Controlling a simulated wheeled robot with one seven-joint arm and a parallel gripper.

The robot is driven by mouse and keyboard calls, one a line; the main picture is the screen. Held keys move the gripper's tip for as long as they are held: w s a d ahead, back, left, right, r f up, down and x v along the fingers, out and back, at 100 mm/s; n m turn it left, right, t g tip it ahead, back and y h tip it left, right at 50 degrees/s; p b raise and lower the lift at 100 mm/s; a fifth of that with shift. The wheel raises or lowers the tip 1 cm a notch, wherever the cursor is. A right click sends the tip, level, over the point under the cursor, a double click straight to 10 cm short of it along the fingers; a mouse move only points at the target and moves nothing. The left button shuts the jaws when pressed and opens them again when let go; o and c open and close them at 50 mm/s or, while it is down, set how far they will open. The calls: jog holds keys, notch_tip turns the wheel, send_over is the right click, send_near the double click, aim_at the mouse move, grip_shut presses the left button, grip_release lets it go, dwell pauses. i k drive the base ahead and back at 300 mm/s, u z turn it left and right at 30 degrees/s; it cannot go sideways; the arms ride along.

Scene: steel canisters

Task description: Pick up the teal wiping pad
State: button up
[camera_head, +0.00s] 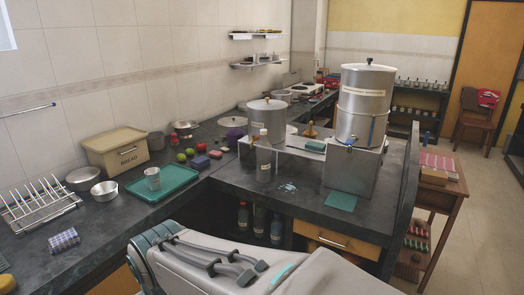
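A flat teal square (341,201), which looks like the wiping pad, lies on the dark counter (290,207) near its front edge, just below a steel box (350,172). A smaller dark teal item (315,146) lies on the ledge behind, left of the big steel canister (364,105). My own pale grey arm parts fill the bottom middle of the view. I cannot make out my gripper's fingertips, and nothing is seen touching the teal square.
A teal tray (163,182) with a metal cup (153,178), a bread bin (116,152) and a dish rack (38,207) occupy the left counter. A dark upright panel (405,185) bounds the counter's right end.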

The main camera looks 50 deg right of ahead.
aim_at(312, 145)
jog(key=z, duration=1.15)
jog(key=i, duration=1.75)
jog(key=z, duration=0.9)
jog(key=i, duration=0.55)
jog(key=z, duration=0.5)
